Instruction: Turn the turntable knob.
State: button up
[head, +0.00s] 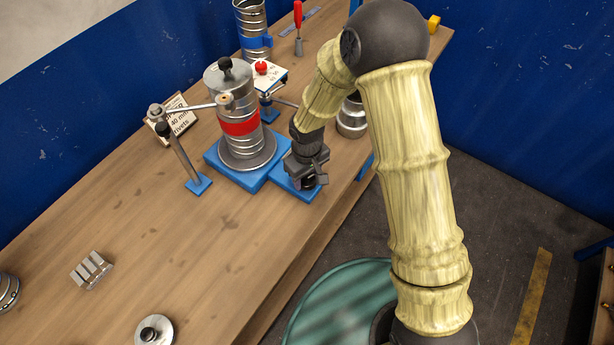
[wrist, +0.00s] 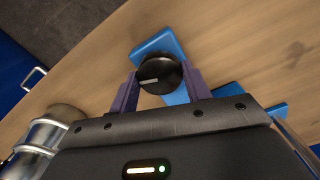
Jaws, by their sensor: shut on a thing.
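The turntable knob is a round black knob (wrist: 160,75) with a pale mark line, standing on a blue base plate; it shows in the wrist view between my fingers. My gripper (wrist: 158,88) has its two purple fingers on either side of the knob, shut on it. In the head view my gripper (head: 307,182) points down over the front blue plate and hides most of the knob. The turntable (head: 248,160) behind it carries an upright metal duct (head: 240,145) with a red band and a dark-knobbed lid. Its blue base (head: 228,171) sits on the bench.
A jointed metal stand (head: 182,150) reaches an arm to the duct. A rivets sign (head: 180,118), a blue-banded duct (head: 252,35) and a metal can (head: 352,118) stand nearby. A slotted metal block (head: 92,269) and a lid (head: 154,331) lie in front. The left middle bench (head: 130,220) is clear.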

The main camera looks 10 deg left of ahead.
aim_at(307, 179)
jog(key=n, duration=0.4)
jog(key=shift+n, duration=0.3)
dwell(0.4)
jog(key=o, duration=1)
jog(key=shift+r, duration=0.15)
notch_tip(307, 179, up, 17)
jog(key=shift+r+b, duration=0.1)
jog(key=shift+b, duration=1)
